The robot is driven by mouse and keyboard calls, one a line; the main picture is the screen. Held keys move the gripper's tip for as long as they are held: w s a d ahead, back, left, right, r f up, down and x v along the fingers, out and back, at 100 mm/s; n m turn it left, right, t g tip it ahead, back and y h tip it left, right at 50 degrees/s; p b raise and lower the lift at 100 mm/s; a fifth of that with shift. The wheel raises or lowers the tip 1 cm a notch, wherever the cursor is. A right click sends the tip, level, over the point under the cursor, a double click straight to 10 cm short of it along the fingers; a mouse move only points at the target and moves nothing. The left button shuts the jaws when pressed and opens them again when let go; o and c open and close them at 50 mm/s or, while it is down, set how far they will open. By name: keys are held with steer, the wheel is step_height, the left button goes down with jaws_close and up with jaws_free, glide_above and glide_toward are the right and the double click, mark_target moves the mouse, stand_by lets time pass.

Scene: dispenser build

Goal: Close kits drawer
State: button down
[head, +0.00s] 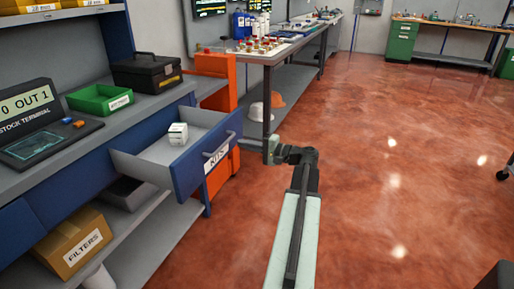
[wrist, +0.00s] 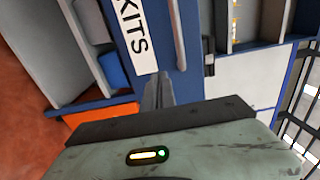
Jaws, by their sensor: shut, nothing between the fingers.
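The kits drawer stands pulled out of the blue-and-grey workbench, its blue front (head: 204,158) bearing a white KITS label (head: 216,157) and a bar handle. A small white box (head: 178,133) sits inside it. In the wrist view, the shut, empty fingers (wrist: 158,82) point towards the drawer front, just beside the KITS label (wrist: 136,35). I cannot tell whether they touch it.
A green bin (head: 100,99), a black toolbox (head: 146,72) and a stock terminal (head: 45,125) stand on the bench top. A FILTERS carton (head: 72,243) lies on the lower shelf. An orange cabinet (head: 216,82) is behind the drawer.

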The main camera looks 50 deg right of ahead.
mark_target(235, 142)
steer(key=shift+x, duration=2.1)
steer(key=shift+a, duration=0.15)
